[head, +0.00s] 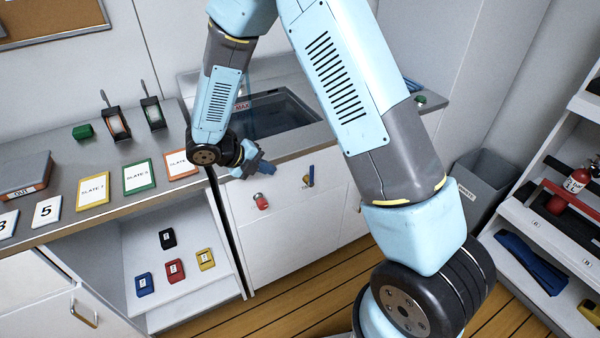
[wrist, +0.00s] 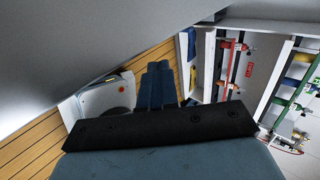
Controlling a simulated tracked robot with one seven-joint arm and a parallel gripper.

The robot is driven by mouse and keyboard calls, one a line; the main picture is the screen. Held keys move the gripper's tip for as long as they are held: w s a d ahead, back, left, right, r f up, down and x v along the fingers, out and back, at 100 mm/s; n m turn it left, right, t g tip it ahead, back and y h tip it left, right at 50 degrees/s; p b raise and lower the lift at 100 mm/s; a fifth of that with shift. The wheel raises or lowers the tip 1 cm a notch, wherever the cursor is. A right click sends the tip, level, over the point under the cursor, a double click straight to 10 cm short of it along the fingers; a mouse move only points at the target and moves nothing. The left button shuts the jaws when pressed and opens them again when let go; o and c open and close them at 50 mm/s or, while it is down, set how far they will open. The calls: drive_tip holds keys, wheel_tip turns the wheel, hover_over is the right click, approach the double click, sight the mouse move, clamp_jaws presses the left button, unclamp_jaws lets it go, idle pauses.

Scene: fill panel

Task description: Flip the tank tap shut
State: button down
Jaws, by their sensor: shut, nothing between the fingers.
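The tank tap (head: 309,177) is a small blue upright lever with a yellow part at its left, on the white front panel below the counter. The tank (head: 268,115) is a clear-walled basin set in the counter above it, with a red MAX label; my arm partly covers it. My gripper (head: 268,168) is in front of the counter edge, left of the tap and a little higher, apart from it in the picture. In the wrist view its blue fingers (wrist: 157,85) lie side by side, shut and empty. The tap is not recognisable in the wrist view.
A red knob (head: 261,201) sits on the panel left of the tap. An open shelf (head: 190,285) with coloured blocks is further left. A grey bin (head: 483,185) and a rack (head: 540,240) stand at right. My arm crosses the head view's middle.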

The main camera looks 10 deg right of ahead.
approach(310, 175)
wheel_tip(310, 175, down, 4)
drive_tip(key=shift+a+r, duration=0.1)
drive_tip(key=d, duration=0.2)
drive_tip(key=w+d, duration=0.1)
drive_tip(key=shift+f, duration=0.3)
drive_tip(key=shift+w+d, duration=0.25)
drive_tip(key=shift+d, duration=0.4)
drive_tip(key=shift+r, duration=0.1)
